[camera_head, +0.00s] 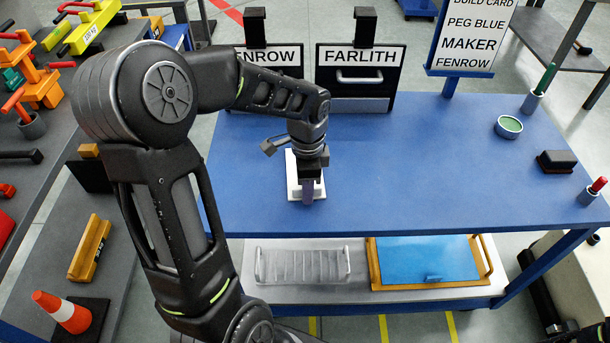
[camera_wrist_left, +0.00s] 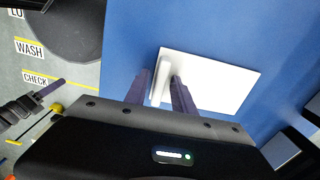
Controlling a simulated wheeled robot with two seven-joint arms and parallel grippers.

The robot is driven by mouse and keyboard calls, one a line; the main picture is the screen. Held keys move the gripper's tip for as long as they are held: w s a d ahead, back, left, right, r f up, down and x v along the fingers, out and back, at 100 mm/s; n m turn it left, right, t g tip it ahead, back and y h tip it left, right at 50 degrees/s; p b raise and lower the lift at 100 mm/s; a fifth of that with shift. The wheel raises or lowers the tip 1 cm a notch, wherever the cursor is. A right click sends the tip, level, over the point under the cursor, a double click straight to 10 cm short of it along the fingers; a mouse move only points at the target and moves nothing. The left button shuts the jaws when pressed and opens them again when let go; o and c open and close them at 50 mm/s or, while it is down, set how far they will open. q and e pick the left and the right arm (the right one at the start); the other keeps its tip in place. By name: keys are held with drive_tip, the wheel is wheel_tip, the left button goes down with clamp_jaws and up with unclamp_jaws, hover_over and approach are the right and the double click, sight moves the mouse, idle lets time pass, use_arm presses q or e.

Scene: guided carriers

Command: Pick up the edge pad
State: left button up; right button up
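A white flat pad with a raised ridge, which I take for the edge pad (camera_head: 293,179), lies on the blue table near its front left. It also shows in the left wrist view (camera_wrist_left: 215,82), with the ridge standing up near its left end. My left gripper (camera_head: 308,190) is right above the pad and hides part of it in the head view. In the left wrist view its purple fingers (camera_wrist_left: 162,84) stand on either side of the ridge, with a gap showing on the right side. A dark gripper with a purple finger (camera_wrist_left: 48,90), likely my right one, shows at that view's left edge.
Two dark carriers stand at the table's back, one labelled FARLITH (camera_head: 360,54). A green-topped round tin (camera_head: 508,127), a black block (camera_head: 556,161) and a red-topped peg holder (camera_head: 593,191) stand right. A blue tray (camera_head: 428,258) lies on the lower shelf. The table's middle is clear.

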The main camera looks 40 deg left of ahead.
use_arm(q)
clamp_jaws()
drive_tip(key=shift+r, duration=0.1)
idle(0.5)
wheel_tip(320, 180, up, 10)
drive_tip(key=shift+f, duration=0.1)
idle(0.4)
idle(0.4)
